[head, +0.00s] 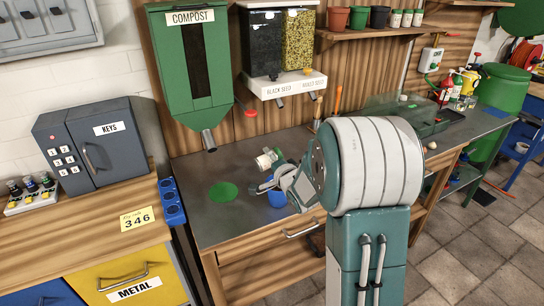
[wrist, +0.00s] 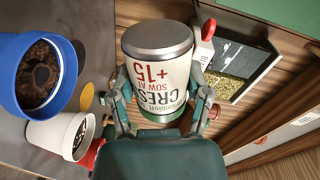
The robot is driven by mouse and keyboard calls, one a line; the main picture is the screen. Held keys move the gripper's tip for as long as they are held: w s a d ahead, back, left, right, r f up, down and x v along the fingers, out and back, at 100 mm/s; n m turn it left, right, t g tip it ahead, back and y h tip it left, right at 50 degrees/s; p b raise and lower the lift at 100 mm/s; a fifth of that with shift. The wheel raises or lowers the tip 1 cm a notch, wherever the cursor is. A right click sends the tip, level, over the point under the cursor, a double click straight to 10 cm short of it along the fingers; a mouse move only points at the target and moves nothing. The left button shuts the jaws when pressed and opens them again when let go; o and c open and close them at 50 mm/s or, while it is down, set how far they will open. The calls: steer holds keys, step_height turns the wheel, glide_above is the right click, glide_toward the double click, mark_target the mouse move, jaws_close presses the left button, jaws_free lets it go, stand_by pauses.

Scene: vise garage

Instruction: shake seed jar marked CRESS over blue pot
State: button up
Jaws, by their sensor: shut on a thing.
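My gripper (wrist: 162,98) is shut on the white seed jar marked CRESS (wrist: 158,78), with one finger on each side. The jar has a grey end, a green band at its other end, and lettering upside down in the wrist view. In the head view the jar (head: 266,160) is tilted above the bench, with my gripper (head: 266,178) beside it. The blue pot (wrist: 8,82) holds dark soil and stands left of the jar in the wrist view. In the head view the blue pot (head: 277,199) is partly hidden by my gripper.
A white container (wrist: 48,133) is next to the blue pot in the wrist view. A green disc (head: 223,192) lies on the grey bench. The compost dispenser (head: 193,65) and seed dispensers (head: 280,40) hang above. Bare bench shows left of the disc.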

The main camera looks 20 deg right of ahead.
mark_target(278, 148)
steer(key=m, duration=0.1)
steer(key=a+m, duration=0.1)
steer(key=shift+f+m, duration=0.25)
steer(key=shift+m, duration=0.15)
steer(key=shift+d+f+m+y, duration=0.15)
steer(key=shift+d+m+y, duration=0.1)
steer(key=shift+m, duration=0.4)
steer(key=shift+d+f+m+y, duration=0.15)
steer(key=shift+m+y, duration=0.1)
steer(key=shift+m, duration=0.4)
steer(key=shift+a+r, duration=0.1)
steer(key=shift+a, duration=0.1)
